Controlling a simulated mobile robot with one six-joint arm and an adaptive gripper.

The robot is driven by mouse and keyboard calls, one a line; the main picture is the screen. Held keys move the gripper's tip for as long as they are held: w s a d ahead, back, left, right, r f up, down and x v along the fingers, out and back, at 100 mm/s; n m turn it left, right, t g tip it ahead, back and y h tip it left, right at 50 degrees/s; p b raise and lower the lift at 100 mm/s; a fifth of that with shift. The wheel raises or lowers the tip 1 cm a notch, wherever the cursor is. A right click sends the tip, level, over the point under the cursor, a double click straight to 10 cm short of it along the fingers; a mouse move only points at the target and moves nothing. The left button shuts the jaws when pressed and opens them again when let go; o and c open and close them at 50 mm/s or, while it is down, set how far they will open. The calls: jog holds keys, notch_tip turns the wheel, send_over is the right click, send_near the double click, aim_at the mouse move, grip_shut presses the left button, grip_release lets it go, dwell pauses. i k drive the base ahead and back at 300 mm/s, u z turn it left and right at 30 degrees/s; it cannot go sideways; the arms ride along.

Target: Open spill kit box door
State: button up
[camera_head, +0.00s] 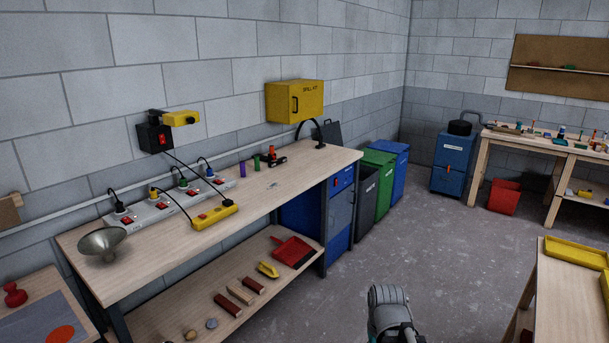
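The spill kit box (300,101) is a yellow box mounted on the grey block wall, above the far right end of the workbench. Its front bears dark "SPILL-KIT" lettering and a black vertical handle near the left edge of the door. The door looks shut. A grey link of my own arm shows at the bottom centre, far from the box and low in the picture. My gripper is not clearly in view, so its fingers cannot be seen.
The wooden workbench (150,255) runs along the wall below the box. A black curved lamp-like arm (311,127) rises from its right end, just under the box. Grey, green and blue bins (379,180) stand past that end. Open concrete floor (420,245) lies right of the bench.

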aim_at(306, 100)
jog(key=u, duration=0.05)
jog(key=i, duration=1.7)
jog(key=z, duration=0.25)
jog(key=i, duration=1.9)
jog(key=z, duration=0.25)
